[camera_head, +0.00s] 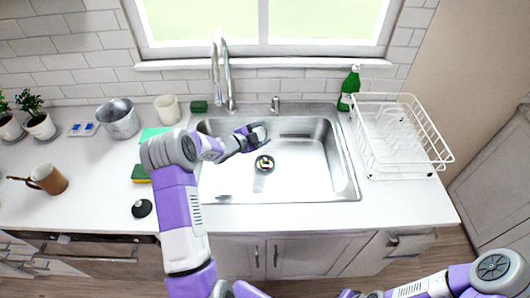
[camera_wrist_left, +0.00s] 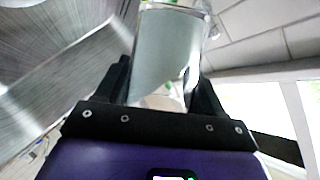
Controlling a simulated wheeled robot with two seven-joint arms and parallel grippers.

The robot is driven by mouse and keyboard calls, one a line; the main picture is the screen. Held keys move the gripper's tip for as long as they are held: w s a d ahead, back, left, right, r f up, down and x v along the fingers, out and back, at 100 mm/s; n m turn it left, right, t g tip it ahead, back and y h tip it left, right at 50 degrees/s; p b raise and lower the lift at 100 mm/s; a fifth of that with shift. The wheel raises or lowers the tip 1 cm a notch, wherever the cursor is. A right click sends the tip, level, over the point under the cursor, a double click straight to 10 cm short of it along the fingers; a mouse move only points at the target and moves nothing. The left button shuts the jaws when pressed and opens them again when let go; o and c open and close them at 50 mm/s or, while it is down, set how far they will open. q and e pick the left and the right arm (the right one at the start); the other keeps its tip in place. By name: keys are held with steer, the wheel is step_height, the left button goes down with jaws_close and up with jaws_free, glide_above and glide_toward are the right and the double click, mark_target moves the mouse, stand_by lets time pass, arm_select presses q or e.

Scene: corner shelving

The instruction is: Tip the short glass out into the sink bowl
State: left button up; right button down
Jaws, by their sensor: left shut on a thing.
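My left gripper (camera_head: 254,135) is over the back middle of the steel sink bowl (camera_head: 310,170), shut on the short glass (camera_head: 260,131). In the left wrist view, the clear glass (camera_wrist_left: 168,50) sits between the two dark fingers of the gripper (camera_wrist_left: 163,90). The sink wall is to its left and the window to its right there, so the glass seems tipped well over. I cannot tell whether anything is in it or flowing out. A dark round drain (camera_head: 264,165) with yellow and white marks shows below. My right gripper is out of view.
The tall faucet (camera_head: 222,75) rises behind the sink, just left of the gripper. A green bottle (camera_head: 350,88) and white dish rack (camera_head: 405,135) stand right. A metal bucket (camera_head: 118,118), white cup (camera_head: 167,109) and brown mug (camera_head: 48,179) stand left. The sink's right half is clear.

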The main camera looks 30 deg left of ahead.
arm_select(q)
steer(key=shift+d+r+m+t+b, duration=0.25)
steer(key=shift+m+b, duration=0.45)
steer(key=shift+b, duration=0.9)
steer(key=shift+a+r, duration=0.1)
steer(key=shift+r, duration=0.05)
steer(key=shift+t+y+b, duration=0.3)
steer(key=shift+t+b, duration=0.05)
steer(key=shift+b, duration=0.05)
